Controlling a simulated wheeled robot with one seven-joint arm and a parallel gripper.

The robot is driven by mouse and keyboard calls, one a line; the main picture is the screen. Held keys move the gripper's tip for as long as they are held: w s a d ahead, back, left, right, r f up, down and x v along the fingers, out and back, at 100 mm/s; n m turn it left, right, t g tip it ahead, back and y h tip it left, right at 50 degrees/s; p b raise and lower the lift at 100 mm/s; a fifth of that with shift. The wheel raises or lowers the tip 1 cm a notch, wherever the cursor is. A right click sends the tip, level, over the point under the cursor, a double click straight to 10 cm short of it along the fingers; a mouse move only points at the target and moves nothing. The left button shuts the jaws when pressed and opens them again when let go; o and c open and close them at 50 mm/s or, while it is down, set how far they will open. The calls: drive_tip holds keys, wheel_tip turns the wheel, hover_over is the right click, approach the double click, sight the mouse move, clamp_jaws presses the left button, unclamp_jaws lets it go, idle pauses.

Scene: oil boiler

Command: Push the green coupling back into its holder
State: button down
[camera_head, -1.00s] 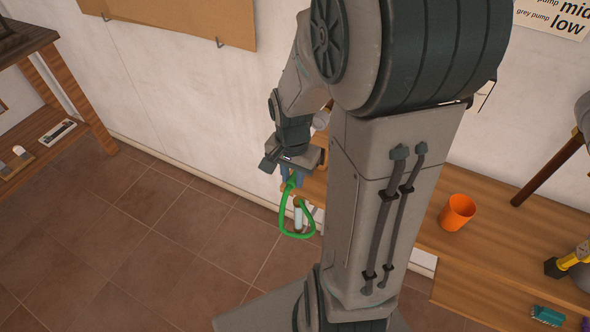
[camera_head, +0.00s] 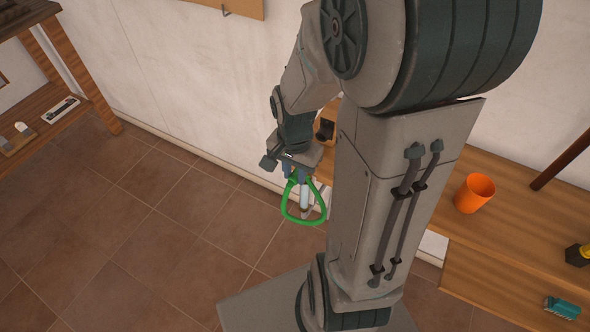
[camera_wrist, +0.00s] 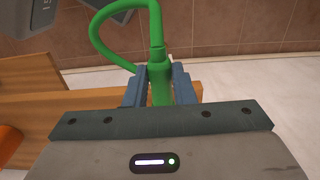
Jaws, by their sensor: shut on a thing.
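My gripper (camera_head: 297,176) points down beside the left end of the wooden bench, over the tiled floor. In the wrist view my gripper (camera_wrist: 159,85) has its blue-grey fingers closed on the green coupling (camera_wrist: 159,78). A green hose (camera_wrist: 98,32) runs from the coupling and curves away to the left. In the head view the green hose (camera_head: 289,212) hangs as a loop below the fingers; the coupling is mostly hidden there. A pale upright cylinder (camera_head: 304,196) shows within the loop; I cannot tell what it is. I cannot make out the holder clearly.
The wooden bench (camera_head: 490,235) lies to the right, with an orange cup (camera_head: 474,193) and a teal brush-like object (camera_head: 562,307) on it. A small dark object (camera_head: 325,129) is partly hidden behind my arm. A wooden shelf (camera_head: 75,85) stands left. The floor (camera_head: 160,240) between is clear.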

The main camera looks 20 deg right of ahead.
drive_tip(key=shift+d, duration=0.1)
drive_tip(key=shift+w+d, duration=0.75)
drive_tip(key=shift+d, duration=0.2)
drive_tip(key=shift+w+d, duration=0.75)
drive_tip(key=shift+d, duration=0.15)
drive_tip(key=shift+w+d, duration=0.2)
drive_tip(key=shift+d, duration=0.05)
idle(0.5)
drive_tip(key=shift+w+d, duration=1)
drive_tip(key=shift+d, duration=0.3)
drive_tip(key=c, duration=1.1)
unclamp_jaws()
drive_tip(key=shift+c, duration=0.2)
drive_tip(key=shift+r, duration=0.1)
wheel_tip(320, 180, up, 14)
drive_tip(key=shift+f+p, duration=0.2)
drive_tip(key=shift+p, duration=0.1)
drive_tip(key=shift+r, duration=0.1)
